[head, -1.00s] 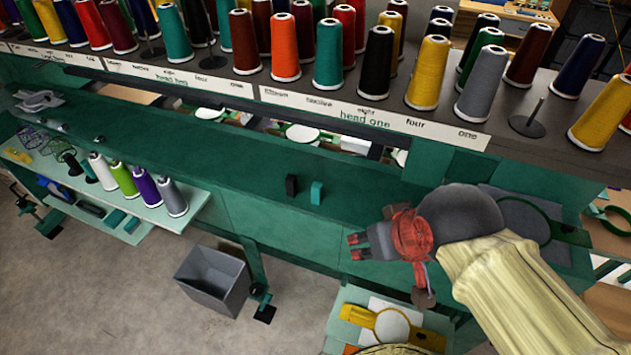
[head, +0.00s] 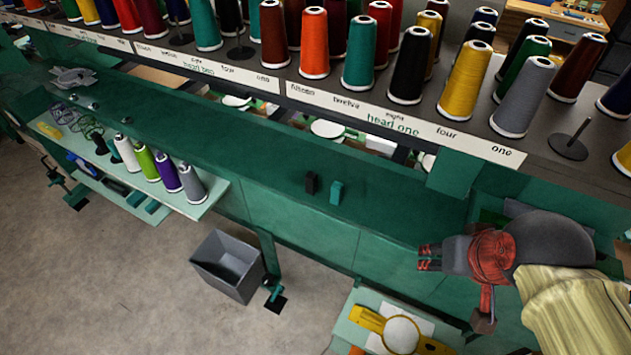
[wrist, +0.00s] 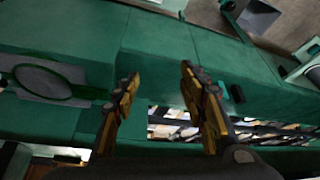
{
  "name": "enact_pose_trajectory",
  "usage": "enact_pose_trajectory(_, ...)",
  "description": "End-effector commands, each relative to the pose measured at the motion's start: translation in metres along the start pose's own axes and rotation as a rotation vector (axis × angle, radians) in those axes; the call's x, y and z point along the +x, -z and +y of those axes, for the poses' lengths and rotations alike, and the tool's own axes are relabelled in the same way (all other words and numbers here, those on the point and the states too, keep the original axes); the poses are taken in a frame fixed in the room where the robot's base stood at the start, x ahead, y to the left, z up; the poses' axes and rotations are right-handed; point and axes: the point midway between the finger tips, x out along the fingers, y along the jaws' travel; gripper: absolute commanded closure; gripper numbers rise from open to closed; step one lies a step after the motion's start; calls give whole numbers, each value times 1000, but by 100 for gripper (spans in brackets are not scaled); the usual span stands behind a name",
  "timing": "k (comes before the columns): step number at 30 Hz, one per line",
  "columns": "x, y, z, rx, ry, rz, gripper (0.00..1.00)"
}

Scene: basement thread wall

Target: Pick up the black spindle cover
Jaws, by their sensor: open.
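A small upright black block (head: 311,183), which I take to be the black spindle cover, stands on the green bench (head: 250,165) in the head view. A similar teal block (head: 336,192) stands just right of it, with a narrow gap. In the wrist view the black block (wrist: 237,93) is small, right of the fingers. My gripper (head: 428,257) is to the right of both blocks and nearer the bench's front edge, apart from them. Its two fingers (wrist: 158,90) are spread in the wrist view, with nothing between them.
Thread cones line the rack above the bench, including a black cone (head: 408,65). A lower shelf (head: 215,190) holds several cones at left. A grey bin (head: 227,265) stands on the floor. A hoop (wrist: 50,82) lies beside my gripper. Bench around the blocks is clear.

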Motion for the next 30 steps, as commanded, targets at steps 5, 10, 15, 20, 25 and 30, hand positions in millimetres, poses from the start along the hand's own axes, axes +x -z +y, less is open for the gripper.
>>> enact_pose_trajectory(5,18,-5,10,36,-13,-80,58)
enact_pose_trajectory(10,39,-8,15,98,-3,-171,58)
enact_pose_trajectory(15,70,-11,13,235,49,-310,58)
enact_pose_trajectory(20,110,-13,0,488,145,-486,58)
enact_pose_trajectory(25,154,-4,-23,842,271,-668,58)
enact_pose_trajectory(30,198,22,-47,1251,413,-837,58)
